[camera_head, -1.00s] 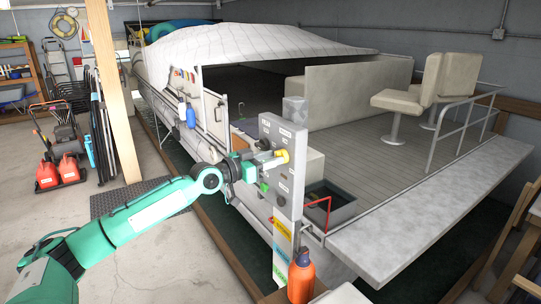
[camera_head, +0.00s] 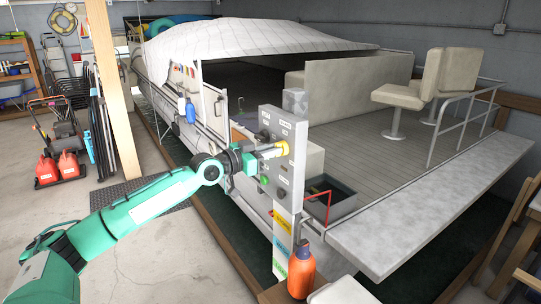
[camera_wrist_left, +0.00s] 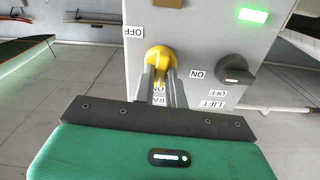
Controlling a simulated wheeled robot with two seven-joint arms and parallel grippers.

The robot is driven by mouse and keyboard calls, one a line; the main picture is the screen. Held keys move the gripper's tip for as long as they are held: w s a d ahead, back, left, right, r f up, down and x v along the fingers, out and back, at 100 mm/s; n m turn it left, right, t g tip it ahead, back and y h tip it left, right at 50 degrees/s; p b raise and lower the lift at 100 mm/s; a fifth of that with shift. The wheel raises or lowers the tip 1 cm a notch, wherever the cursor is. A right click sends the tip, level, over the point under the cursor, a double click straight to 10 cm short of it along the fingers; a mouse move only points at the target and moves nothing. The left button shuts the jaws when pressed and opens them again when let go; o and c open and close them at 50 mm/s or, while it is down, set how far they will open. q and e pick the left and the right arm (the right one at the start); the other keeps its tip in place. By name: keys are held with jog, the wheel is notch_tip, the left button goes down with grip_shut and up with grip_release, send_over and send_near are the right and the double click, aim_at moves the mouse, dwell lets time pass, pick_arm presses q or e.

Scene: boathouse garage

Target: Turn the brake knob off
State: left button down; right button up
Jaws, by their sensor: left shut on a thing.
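The yellow brake knob (camera_head: 283,149) sits on the upright grey control panel (camera_head: 291,182) at the boat's near corner. My left gripper (camera_head: 274,152) reaches it from the left and is shut on it. In the left wrist view the two grey fingers (camera_wrist_left: 160,82) grip the lower part of the yellow knob (camera_wrist_left: 157,56). An OFF label (camera_wrist_left: 133,32) shows upper left of the knob, upside down in this view. The labels below the knob are partly hidden by the fingers. I cannot tell the knob's exact setting. My right gripper is not in view.
A black knob (camera_wrist_left: 234,72) with ON, OFF and LIFT labels is close beside the yellow one. A green light (camera_wrist_left: 252,15) glows on the panel. An orange bottle (camera_head: 301,274) stands below the panel. A wooden post (camera_head: 112,90) rises at the left.

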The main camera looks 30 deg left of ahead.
pick_arm(q)
jog(key=shift+s+d+f+m+b, duration=0.1)
jog(key=shift+m+b, duration=1.2)
jog(key=shift+m, duration=2.95)
jog(key=shift+d+f+m+b, duration=0.1)
jog(key=shift+m+b, duration=1.15)
jog(key=shift+m, duration=3)
jog(key=c, duration=1.4)
grip_release()
jog(key=shift+c, duration=0.2)
jog(key=shift+s+a, duration=0.1)
